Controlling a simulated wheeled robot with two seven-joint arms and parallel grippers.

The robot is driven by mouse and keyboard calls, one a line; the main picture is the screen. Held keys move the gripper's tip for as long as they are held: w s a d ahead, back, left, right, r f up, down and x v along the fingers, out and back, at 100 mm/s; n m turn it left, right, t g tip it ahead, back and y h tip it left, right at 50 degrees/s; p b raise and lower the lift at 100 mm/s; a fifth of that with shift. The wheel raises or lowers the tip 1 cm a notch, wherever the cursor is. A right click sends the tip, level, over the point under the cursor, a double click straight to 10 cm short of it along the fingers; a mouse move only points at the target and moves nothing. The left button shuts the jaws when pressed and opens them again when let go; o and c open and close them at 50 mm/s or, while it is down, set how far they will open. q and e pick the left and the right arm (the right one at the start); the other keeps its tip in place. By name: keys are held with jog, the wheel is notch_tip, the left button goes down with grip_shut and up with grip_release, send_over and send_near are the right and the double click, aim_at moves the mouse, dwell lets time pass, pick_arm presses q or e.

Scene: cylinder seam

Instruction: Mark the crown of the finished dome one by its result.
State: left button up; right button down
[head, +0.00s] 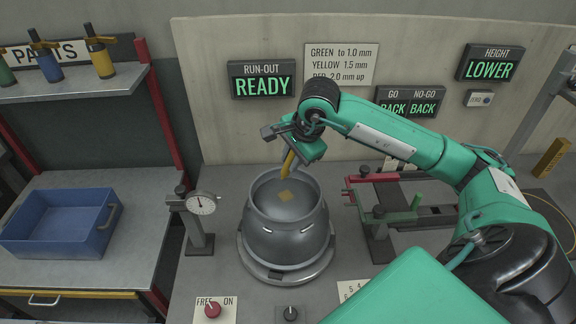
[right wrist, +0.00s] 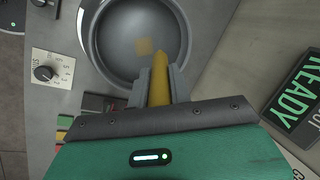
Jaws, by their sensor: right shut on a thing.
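The grey metal dome piece (head: 287,242) sits on a round base on the bench, its top showing as a dished round face with a rim. My left gripper is not in view.
A dial gauge (head: 201,204) stands left of the dome. The run-out display (head: 263,86) reads READY, the height display (head: 489,67) LOWER. A card (head: 341,62) lists green, yellow and red limits. Several colored markers stand on the shelf (head: 75,83). A blue bin (head: 55,230) is below.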

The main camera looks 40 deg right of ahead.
jog(key=shift+a+r+p, duration=0.1)
jog(key=shift+r+p, duration=0.25)
jog(key=shift+r, duration=1)
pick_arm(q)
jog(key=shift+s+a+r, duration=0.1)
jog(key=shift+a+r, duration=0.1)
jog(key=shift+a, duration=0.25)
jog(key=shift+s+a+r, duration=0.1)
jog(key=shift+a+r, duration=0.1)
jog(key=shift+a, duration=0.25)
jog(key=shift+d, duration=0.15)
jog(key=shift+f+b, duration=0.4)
pick_arm(e)
jog(key=a, duration=0.1)
jog(key=s+a+f+h, duration=0.1)
jog(key=shift+s+a, duration=0.15)
jog(key=shift+a, duration=0.2)
